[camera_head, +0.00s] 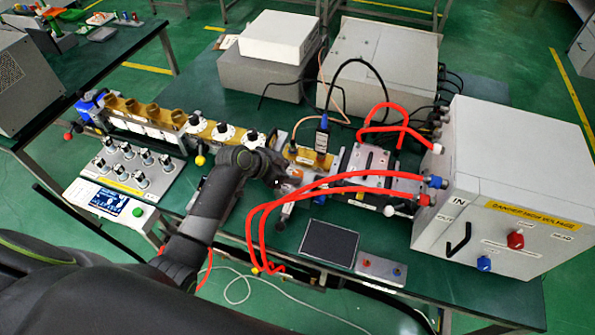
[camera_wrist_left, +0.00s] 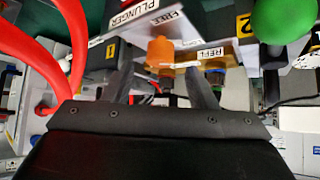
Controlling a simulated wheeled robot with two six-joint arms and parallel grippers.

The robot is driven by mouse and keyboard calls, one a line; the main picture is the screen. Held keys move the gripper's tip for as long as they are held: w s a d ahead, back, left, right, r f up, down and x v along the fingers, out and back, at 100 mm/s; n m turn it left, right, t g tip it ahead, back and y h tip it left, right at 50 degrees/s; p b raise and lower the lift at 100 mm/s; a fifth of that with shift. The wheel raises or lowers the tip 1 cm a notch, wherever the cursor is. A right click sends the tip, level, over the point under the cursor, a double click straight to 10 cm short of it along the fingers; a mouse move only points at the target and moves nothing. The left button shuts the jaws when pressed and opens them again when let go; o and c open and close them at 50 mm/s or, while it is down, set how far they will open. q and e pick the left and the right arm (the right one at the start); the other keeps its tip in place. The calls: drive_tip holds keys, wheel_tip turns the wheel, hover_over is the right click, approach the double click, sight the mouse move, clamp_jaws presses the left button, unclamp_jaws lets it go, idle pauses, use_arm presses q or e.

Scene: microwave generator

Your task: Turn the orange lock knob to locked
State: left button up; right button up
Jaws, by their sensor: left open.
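The orange lock knob (camera_wrist_left: 160,51) shows in the left wrist view, below a block with labels reading "PLUNGER" and "FREE". A light bar-like piece lies just below it in the picture. My left gripper (camera_wrist_left: 160,88) is open, with one finger to each side of the knob's line in the picture. I cannot tell whether the fingers touch the knob. In the head view my left gripper (camera_head: 276,172) is at the middle of the waveguide line, and the knob is hidden or too small to make out there. My right gripper is not in view.
Red hoses (camera_head: 340,182) run close by my left gripper to the grey cabinet (camera_head: 510,185). A green ball knob (camera_wrist_left: 283,18) is at the upper right of the wrist view. A dark pad (camera_head: 329,243) and small grey box (camera_head: 381,268) lie near the front edge.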

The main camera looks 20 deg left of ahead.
sight(297, 173)
use_arm(q)
drive_tip(key=shift+x, duration=2.3)
drive_tip(key=shift+c, duration=0.4)
drive_tip(key=c, duration=0.9)
drive_tip(key=shift+f+m+b, duration=0.2)
drive_tip(key=shift+m+b, duration=0.1)
drive_tip(key=shift+b, duration=0.1)
drive_tip(key=shift+r+m+g+h+b, duration=0.1)
drive_tip(key=shift+m+g+h+b, duration=0.2)
drive_tip(key=shift+b, duration=0.1)
drive_tip(key=shift+r, duration=0.1)
drive_tip(key=o, duration=1)
